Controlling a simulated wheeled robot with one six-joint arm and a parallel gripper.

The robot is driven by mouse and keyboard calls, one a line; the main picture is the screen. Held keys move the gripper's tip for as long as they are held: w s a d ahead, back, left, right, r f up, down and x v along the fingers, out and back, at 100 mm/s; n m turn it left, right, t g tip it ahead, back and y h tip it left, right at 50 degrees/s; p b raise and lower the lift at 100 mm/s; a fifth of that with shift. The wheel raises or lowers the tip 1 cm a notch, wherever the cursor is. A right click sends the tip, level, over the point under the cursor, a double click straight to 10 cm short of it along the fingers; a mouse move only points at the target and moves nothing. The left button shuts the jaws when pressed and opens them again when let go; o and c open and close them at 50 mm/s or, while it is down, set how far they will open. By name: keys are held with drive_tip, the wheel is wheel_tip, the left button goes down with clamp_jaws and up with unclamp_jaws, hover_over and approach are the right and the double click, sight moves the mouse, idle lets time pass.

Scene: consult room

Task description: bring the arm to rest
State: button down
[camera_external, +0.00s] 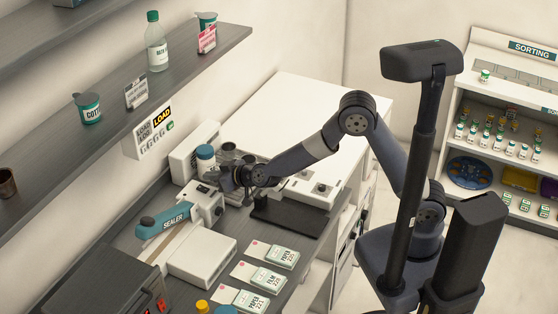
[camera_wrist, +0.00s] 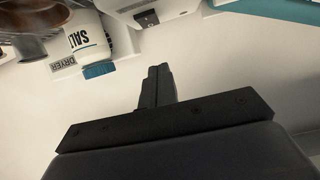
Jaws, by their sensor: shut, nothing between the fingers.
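My arm reaches left from its base over the counter in the external view. My gripper (camera_external: 232,178) is at the sealer's far end, near a white jar with a blue lid (camera_external: 205,155). In the wrist view my gripper (camera_wrist: 157,72) has its fingers together with nothing between them. That view also shows a white jar marked SALT with a blue lid (camera_wrist: 88,38), apart from the fingers at upper left. Whether the gripper touches anything nearby cannot be told.
A sealer with a teal arm (camera_external: 165,220) stands close by on the counter. Several labelled packs (camera_external: 268,279) lie in front. A wall shelf (camera_external: 175,78) with a bottle (camera_external: 156,45) hangs above at left. A sorting rack (camera_external: 505,120) stands at right. The white cabinet top (camera_external: 310,100) is largely clear.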

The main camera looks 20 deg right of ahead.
drive_tip(key=shift+s+d+r+p, duration=0.15)
drive_tip(key=shift+r+p, duration=0.2)
drive_tip(key=shift+p, duration=0.45)
drive_tip(key=s+d+r+b, duration=0.1)
drive_tip(key=s+d+b, duration=0.2)
drive_tip(key=s+d, duration=0.4)
drive_tip(key=w+a+p, duration=0.1)
drive_tip(key=w+a, duration=0.1)
drive_tip(key=w+a+p, duration=0.1)
drive_tip(key=w+a, duration=0.1)
drive_tip(key=w+a+p, duration=0.1)
drive_tip(key=w+a, duration=0.1)
drive_tip(key=shift+f, duration=0.35)
drive_tip(key=shift+w+a+f+b, duration=0.65)
drive_tip(key=shift+a+f, duration=0.05)
drive_tip(key=shift+f, duration=0.05)
drive_tip(key=shift+b, duration=0.5)
drive_tip(key=shift+d+r+b, duration=0.1)
drive_tip(key=shift+b, duration=0.75)
drive_tip(key=shift+s+d+r, duration=0.15)
drive_tip(key=shift+s+r, duration=0.1)
drive_tip(key=shift+r, duration=0.05)
drive_tip(key=v, duration=0.8)
drive_tip(key=a+r+n+g+h+p, duration=0.2)
drive_tip(key=a+r+g+p, duration=0.2)
drive_tip(key=a+g, duration=0.4)
drive_tip(key=shift+s+a+r+h, duration=0.3)
drive_tip(key=shift+a+r, duration=0.55)
drive_tip(key=shift+a, duration=0.25)
